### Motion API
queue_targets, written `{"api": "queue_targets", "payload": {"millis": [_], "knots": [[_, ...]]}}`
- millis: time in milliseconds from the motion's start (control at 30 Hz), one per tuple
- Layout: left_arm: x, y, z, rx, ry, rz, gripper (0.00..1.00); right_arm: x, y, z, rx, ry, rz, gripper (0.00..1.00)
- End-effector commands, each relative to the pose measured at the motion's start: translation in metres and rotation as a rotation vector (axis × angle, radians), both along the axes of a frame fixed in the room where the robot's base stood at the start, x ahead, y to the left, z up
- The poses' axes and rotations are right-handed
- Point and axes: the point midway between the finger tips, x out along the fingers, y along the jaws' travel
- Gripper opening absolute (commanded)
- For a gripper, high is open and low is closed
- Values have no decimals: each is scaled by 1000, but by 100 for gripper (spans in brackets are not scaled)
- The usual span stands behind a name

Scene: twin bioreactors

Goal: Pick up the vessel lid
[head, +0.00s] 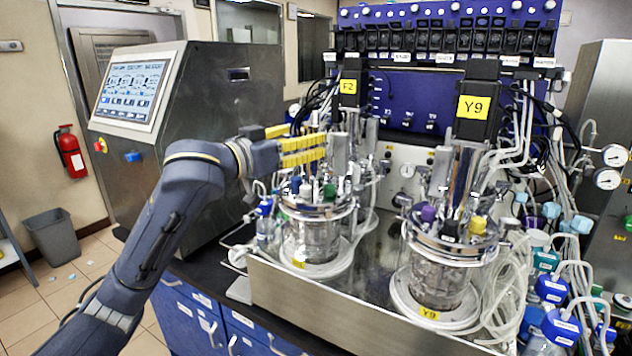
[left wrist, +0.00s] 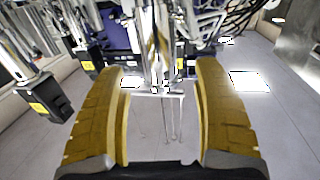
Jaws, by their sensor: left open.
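Two glass bioreactor vessels stand on a steel bench. The left vessel (head: 312,240) has a round metal lid (head: 318,211) crowded with coloured caps and tubes. The right vessel (head: 437,280) has a similar lid (head: 450,243) with purple and yellow caps. My left gripper (head: 306,141), with yellow fingers, is above the left vessel's lid, apart from it. In the left wrist view its fingers (left wrist: 161,72) are spread wide. Between them is a metal fitting (left wrist: 158,94) with thin rods below; I cannot tell whether it touches either finger. My right gripper is not in view.
A control console (head: 180,120) with a screen stands left of the vessels. Dense tubes and cables rise behind them to a blue pump panel (head: 405,95). Blue-capped bottles (head: 562,325) crowd the right. The steel bench front (head: 350,312) is clear.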

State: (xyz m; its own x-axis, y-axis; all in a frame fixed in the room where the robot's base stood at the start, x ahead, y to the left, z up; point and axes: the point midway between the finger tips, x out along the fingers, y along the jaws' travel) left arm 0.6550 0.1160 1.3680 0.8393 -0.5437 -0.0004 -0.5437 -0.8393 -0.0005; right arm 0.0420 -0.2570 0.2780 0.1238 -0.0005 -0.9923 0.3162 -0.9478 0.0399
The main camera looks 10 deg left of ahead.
Motion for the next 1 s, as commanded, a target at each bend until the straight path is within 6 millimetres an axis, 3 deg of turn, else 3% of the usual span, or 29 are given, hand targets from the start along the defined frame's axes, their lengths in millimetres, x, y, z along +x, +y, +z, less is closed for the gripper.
{"api": "queue_targets", "payload": {"millis": [400,767,1000], "knots": [[37,-24,-1,-4,0,0,68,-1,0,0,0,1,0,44],[42,-27,-1,-2,-1,0,68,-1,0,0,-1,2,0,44],[42,-27,-1,-2,-1,0,44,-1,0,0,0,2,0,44]]}}
